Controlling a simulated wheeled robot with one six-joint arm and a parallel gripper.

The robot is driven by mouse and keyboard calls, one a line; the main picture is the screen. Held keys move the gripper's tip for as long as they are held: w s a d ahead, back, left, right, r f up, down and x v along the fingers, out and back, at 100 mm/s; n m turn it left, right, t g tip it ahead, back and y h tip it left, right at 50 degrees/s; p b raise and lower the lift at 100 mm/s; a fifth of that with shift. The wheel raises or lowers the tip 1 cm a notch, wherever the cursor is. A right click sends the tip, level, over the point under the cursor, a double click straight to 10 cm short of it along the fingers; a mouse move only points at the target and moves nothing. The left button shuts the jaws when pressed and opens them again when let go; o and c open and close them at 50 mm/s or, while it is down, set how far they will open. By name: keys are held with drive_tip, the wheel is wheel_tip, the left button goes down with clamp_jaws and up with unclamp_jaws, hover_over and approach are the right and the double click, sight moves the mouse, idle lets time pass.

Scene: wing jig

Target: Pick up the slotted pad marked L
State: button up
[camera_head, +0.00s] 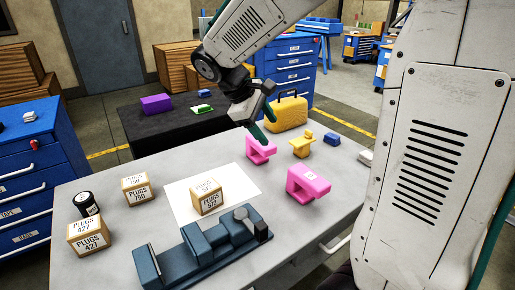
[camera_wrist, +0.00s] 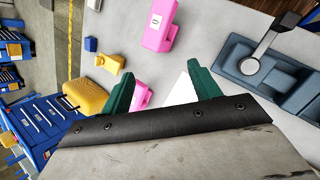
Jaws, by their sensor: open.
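Two pink slotted pads are on the grey table. One pad (camera_head: 260,150) is at the back, just below my gripper; it also shows in the wrist view (camera_wrist: 142,95), partly hidden by the left green finger. The other pad (camera_head: 309,187) is nearer the front right and bears a white label; it also shows in the wrist view (camera_wrist: 160,30). The label's mark is too small to read surely, and I see no mark on the near pad. My gripper (camera_wrist: 163,72) is open and empty, its fingers apart above the table; it also shows in the head view (camera_head: 264,121).
A blue vise-like fixture (camera_head: 203,247) is at the table's front. Boxes labelled PLUGS (camera_head: 137,187) and a black jar (camera_head: 86,203) are at left. A white sheet (camera_head: 240,184) lies mid-table. A yellow part (camera_head: 302,145), blue block (camera_head: 332,139) and yellow case (camera_head: 287,113) are at the back.

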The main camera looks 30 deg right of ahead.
drive_tip(key=w+d+f+n+h, duration=0.25)
drive_tip(key=w+f, duration=0.25)
drive_tip(key=w, duration=0.3)
drive_tip(key=w+d+f+n+h, duration=0.1)
drive_tip(key=w+f+n, duration=0.25)
drive_tip(key=w, duration=0.35)
drive_tip(key=n+t+h, duration=0.2)
drive_tip(key=n+h, duration=0.2)
drive_tip(key=n, duration=0.1)
approach(247, 148)
drive_tip(key=x, duration=0.3)
drive_tip(key=shift+s+d+f, duration=0.15)
drive_tip(key=shift+s, duration=0.05)
drive_tip(key=shift+w+d+f, duration=0.15)
drive_tip(key=shift+f, duration=0.1)
drive_tip(key=x, duration=0.7)
drive_tip(key=shift+d+r, duration=0.2)
drive_tip(key=shift+d, duration=0.1)
drive_tip(key=c, duration=1.1)
